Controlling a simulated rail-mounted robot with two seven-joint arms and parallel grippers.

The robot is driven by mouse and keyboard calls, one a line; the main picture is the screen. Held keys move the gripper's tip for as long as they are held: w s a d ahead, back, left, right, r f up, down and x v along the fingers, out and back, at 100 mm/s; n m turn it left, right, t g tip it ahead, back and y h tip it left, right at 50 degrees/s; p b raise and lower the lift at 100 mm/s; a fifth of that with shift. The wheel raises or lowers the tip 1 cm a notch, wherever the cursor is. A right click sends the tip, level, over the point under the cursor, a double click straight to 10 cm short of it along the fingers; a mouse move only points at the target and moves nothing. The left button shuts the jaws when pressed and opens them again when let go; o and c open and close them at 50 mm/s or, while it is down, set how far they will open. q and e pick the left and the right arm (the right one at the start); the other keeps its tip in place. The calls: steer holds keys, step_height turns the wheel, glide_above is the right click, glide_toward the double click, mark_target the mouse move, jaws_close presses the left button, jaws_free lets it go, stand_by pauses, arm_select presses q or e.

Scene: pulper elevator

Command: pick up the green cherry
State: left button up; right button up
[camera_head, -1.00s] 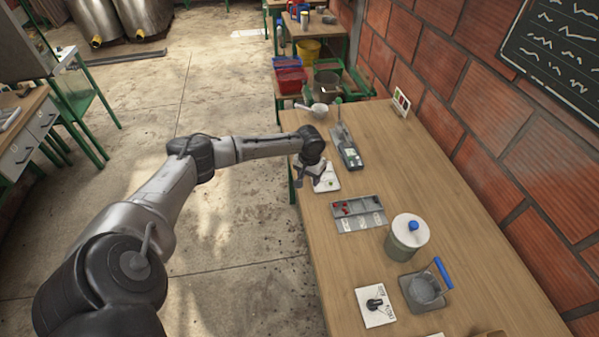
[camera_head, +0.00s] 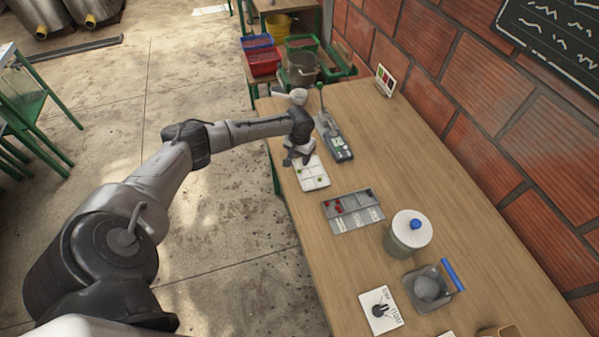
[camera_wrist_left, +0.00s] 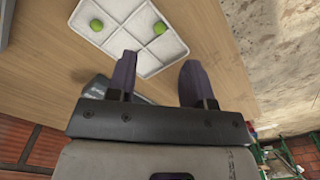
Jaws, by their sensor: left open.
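Two round green cherries lie in separate compartments of a white divided tray (camera_wrist_left: 164,54). In the left wrist view, one green cherry (camera_wrist_left: 96,25) is at the left and the other green cherry (camera_wrist_left: 159,28) is nearer the middle. My right gripper is out of view.
A grey sorting tray (camera_head: 353,211) with red cherries lies nearer on the table. A lidded jar (camera_head: 408,236), a blue-handled container (camera_head: 430,290) and a switch card (camera_head: 381,309) are closer still. A grey device (camera_head: 336,142) sits behind the gripper.

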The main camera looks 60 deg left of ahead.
mark_target(299, 170)
arm_select(q)
steer(key=shift+f+b, duration=0.6)
steer(key=shift+f, duration=3)
steer(key=shift+s, duration=0.1)
steer(key=shift+c, duration=0.2)
steer(key=c, duration=0.4)
steer(key=shift+d, duration=0.1)
steer(key=c, duration=0.4)
steer(key=shift+f, duration=0.1)
jaws_close()
